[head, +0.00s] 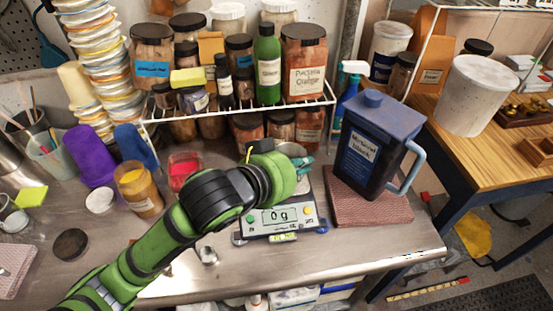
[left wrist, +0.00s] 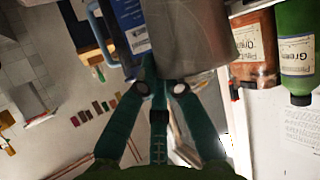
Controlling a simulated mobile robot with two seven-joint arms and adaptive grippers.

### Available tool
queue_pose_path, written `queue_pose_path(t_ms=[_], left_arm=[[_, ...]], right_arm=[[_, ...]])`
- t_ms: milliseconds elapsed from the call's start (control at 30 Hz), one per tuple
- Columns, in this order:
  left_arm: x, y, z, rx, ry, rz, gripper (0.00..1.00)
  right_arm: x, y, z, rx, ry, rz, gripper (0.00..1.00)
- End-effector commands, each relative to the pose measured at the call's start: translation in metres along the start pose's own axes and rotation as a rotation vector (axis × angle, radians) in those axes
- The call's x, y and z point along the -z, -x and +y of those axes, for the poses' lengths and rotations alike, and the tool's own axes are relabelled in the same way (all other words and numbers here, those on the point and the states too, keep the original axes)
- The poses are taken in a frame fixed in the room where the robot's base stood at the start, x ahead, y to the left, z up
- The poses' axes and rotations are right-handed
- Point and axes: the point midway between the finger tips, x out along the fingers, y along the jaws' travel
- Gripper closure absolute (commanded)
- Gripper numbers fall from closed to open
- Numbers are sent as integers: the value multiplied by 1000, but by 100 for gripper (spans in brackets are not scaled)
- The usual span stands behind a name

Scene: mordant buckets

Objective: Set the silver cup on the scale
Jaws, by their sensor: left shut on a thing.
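My left gripper (head: 302,163) is shut on the silver cup (head: 292,149), whose rim just shows behind my wrist in the head view. In the left wrist view the grey metal cup (left wrist: 186,35) fills the top middle, and the teal fingers of my left gripper (left wrist: 160,90) close against it. The scale (head: 280,222) is on the steel bench below my wrist, its display reading 0 g. My wrist hides the back of the scale, so I cannot see the cup's base or its gap to the plate. My right gripper is not in view.
A dark blue jug (head: 372,145) stands on a red mat (head: 370,210) right of the scale. A wire rack (head: 240,110) of jars and bottles stands behind. A red jar (head: 185,170) and an amber jar (head: 138,190) are left. The bench front is mostly clear.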

Motion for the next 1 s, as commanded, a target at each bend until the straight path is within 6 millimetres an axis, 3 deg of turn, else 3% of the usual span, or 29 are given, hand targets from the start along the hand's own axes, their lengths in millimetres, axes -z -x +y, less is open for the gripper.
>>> queue_pose_path(t_ms=[233, 433, 700, 1000], left_arm=[[-11, -39, -53, 8, 2, -6, 100], [-17, -66, -84, 4, 1, -1, 100], [-32, -80, -95, 2, 4, -3, 100], [-57, -93, -97, 0, 0, 2, 100]], right_arm=[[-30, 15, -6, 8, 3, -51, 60], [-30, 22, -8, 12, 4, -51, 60], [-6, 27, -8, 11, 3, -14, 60], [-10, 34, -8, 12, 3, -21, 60]])
